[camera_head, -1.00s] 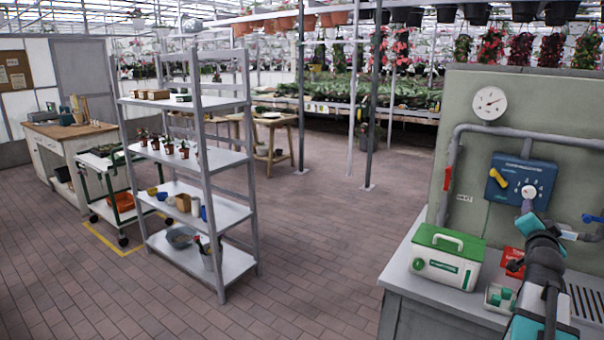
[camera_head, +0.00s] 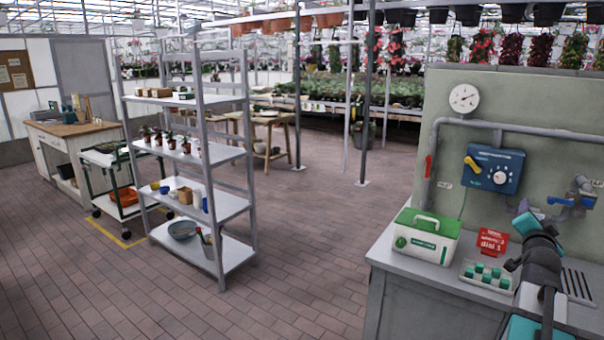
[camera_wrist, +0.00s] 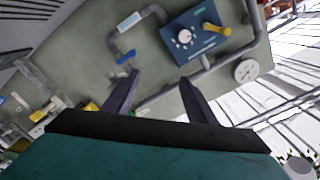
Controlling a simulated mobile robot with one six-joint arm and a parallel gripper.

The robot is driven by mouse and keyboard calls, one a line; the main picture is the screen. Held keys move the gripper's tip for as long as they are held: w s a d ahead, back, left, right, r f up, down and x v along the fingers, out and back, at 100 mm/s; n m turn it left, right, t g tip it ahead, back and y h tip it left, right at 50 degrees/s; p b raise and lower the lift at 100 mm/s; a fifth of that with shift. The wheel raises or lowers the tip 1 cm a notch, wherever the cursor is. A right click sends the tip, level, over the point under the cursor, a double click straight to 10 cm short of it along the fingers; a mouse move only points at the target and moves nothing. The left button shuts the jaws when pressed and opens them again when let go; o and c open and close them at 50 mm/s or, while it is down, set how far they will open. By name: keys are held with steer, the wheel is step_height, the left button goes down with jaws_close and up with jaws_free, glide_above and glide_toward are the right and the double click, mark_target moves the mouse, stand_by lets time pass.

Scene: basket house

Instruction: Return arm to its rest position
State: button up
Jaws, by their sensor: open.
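My arm stands at the right of the head view, over the grey counter (camera_head: 437,288). My gripper (camera_wrist: 155,88) shows in the wrist view with its two dark fingers spread and nothing between them. In the head view my gripper is small and partly hidden by my own arm. Beyond it, on the grey-green panel (camera_head: 450,165), is a blue control box (camera_head: 508,179) with a yellow lever and a pale dial. The box also shows in the wrist view (camera_wrist: 205,45), apart from the fingers.
On the counter stand a green-and-white case (camera_head: 426,236), a red sign (camera_head: 492,242) and a tray (camera_head: 468,272) of green-capped items. A pipe and a gauge (camera_head: 464,98) are on the panel. A grey shelf rack (camera_head: 218,207) stands left. The brick floor between is clear.

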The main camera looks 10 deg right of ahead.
steer(key=w+a+f+n+g+y, duration=0.1)
steer(key=w+a+f+n+y, duration=0.25)
steer(key=a+f, duration=0.7)
steer(key=w+a+f+n+g+y, duration=0.25)
steer(key=w+a+f+y, duration=0.2)
steer(key=a+f, duration=0.65)
steer(key=s+a+f+n+g+y, duration=0.2)
steer(key=a+f+n, duration=0.1)
steer(key=a+f, duration=0.7)
steer(key=s+a+f+n+g+y, duration=0.1)
steer(key=s+a+f+n+g, duration=0.15)
steer(key=a+f, duration=0.75)
steer(key=s+a+f+n+g, duration=0.55)
steer(key=s+a+f, duration=0.55)
steer(key=s+a, duration=0.25)
steer(key=s+f+g, duration=0.3)
steer(key=s+f, duration=0.6)
steer(key=s, duration=0.3)
steer(key=s+f+g, duration=0.3)
steer(key=s+f, duration=0.6)
steer(key=s, duration=0.4)
steer(key=shift+f+m+y, duration=0.15)
steer(key=shift+m+y, duration=0.15)
steer(key=shift+m, duration=0.1)
